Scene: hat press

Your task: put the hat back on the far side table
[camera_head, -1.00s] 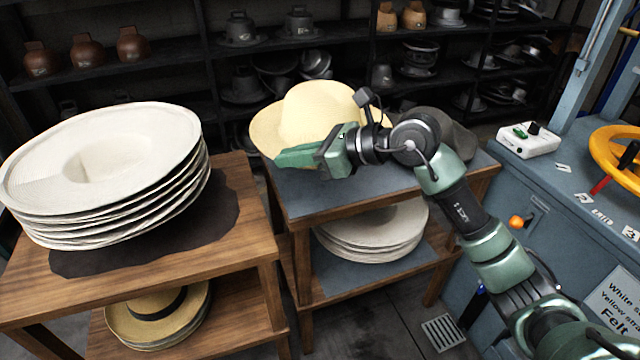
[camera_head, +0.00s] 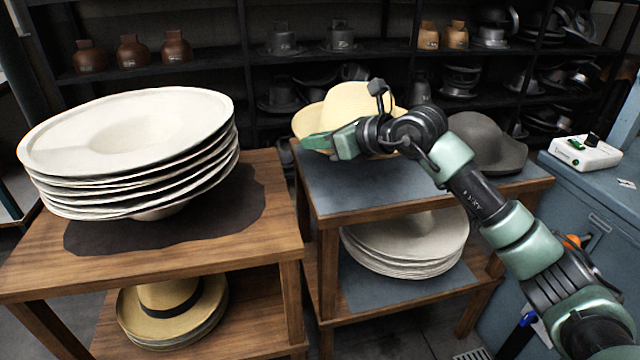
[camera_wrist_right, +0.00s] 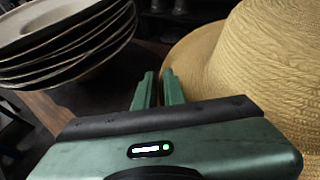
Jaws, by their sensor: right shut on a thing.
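The pale straw hat (camera_head: 352,104) is at the back left of the far side table with the grey-blue top (camera_head: 350,190). In the right wrist view the hat (camera_wrist_right: 255,65) fills the right side, crown up. My right gripper (camera_head: 312,142) is shut on its brim at the near left; the fingers also show in the wrist view (camera_wrist_right: 160,90). I cannot tell whether the brim rests on the tabletop, since my gripper and arm hide part of it. My left gripper is not in view.
A grey felt hat (camera_head: 487,140) sits on the same table, to the right. White hats (camera_head: 410,245) are stacked on its lower shelf. The nearer wooden table (camera_head: 270,215) carries a tall stack of white hats (camera_head: 130,135). Dark shelves (camera_head: 215,60) stand behind.

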